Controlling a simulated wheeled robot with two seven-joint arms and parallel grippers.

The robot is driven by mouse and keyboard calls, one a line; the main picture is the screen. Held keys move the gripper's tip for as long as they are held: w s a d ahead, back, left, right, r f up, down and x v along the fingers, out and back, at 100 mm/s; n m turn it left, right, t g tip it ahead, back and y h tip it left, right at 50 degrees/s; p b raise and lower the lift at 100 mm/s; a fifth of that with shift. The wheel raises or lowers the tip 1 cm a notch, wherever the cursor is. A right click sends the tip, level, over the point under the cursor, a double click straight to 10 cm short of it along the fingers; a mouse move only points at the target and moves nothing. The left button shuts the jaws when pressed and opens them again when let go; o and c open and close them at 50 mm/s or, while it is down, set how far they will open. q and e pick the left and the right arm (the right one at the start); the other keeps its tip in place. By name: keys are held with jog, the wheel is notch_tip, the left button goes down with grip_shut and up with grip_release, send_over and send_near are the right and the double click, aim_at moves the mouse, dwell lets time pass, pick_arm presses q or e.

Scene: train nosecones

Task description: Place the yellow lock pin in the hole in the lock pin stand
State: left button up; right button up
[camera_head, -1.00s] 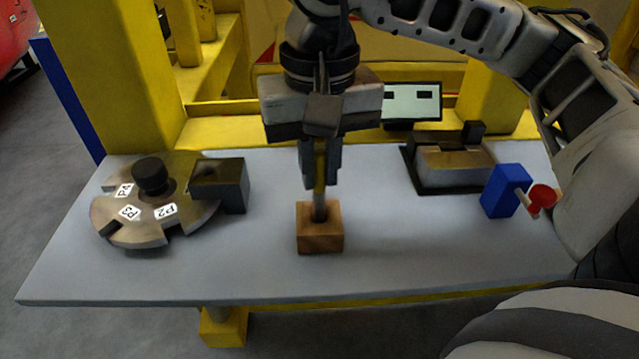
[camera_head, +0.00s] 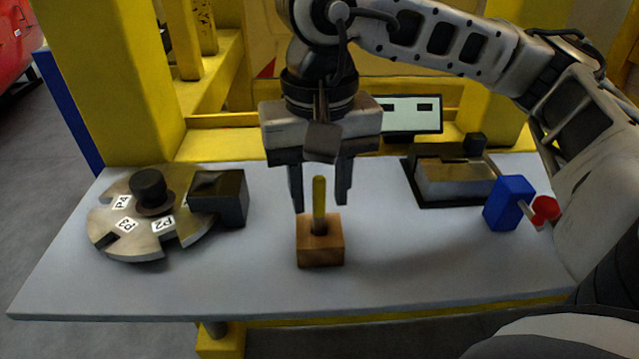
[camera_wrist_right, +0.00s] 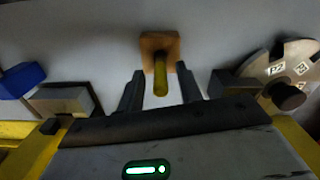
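The yellow lock pin (camera_head: 319,203) stands upright in the wooden lock pin stand (camera_head: 320,252) near the front middle of the table. My right gripper (camera_head: 320,205) is open, its two fingers apart on either side of the pin's upper part and behind or above it. In the right wrist view the pin (camera_wrist_right: 161,79) sits between the spread fingers (camera_wrist_right: 160,90) without visible contact, its lower end in the stand (camera_wrist_right: 152,46). The pin's lower end is hidden inside the stand. My left gripper is not in view.
A round metal disc (camera_head: 112,222) with a black knob and a dark block (camera_head: 230,198) stand at the left. A metal block on a dark base (camera_head: 450,180), a blue block (camera_head: 509,203) and a red cup-like part (camera_head: 545,208) stand at the right. The table front is clear.

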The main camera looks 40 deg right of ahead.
notch_tip(320, 180, up, 12)
jog(key=p, duration=0.2)
jog(key=shift+f, duration=0.15)
dwell(0.5)
